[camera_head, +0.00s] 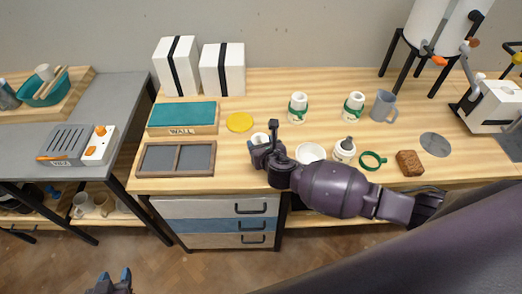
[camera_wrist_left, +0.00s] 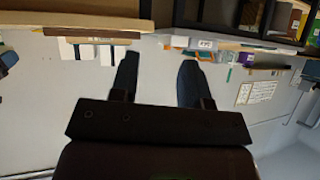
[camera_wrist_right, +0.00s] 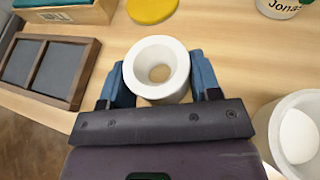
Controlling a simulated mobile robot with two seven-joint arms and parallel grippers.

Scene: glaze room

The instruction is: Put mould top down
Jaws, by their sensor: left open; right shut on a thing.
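My right gripper (camera_wrist_right: 160,82) is shut on a white ring-shaped piece with a round hole through it, which I take for the mould top (camera_wrist_right: 141,70). The hole faces the wrist camera, and bare wood shows through it. In the head view the mould top (camera_head: 258,138) is partly hidden behind the gripper (camera_head: 262,148), near the front of the wooden table (camera_head: 255,84). I cannot tell whether it touches the table. My left gripper (camera_head: 112,281) is open and empty, low in front of the grey table; its fingers (camera_wrist_left: 157,78) are apart in its wrist view.
A yellow disc (camera_head: 239,122) and divided tray (camera_head: 176,158) lie left.

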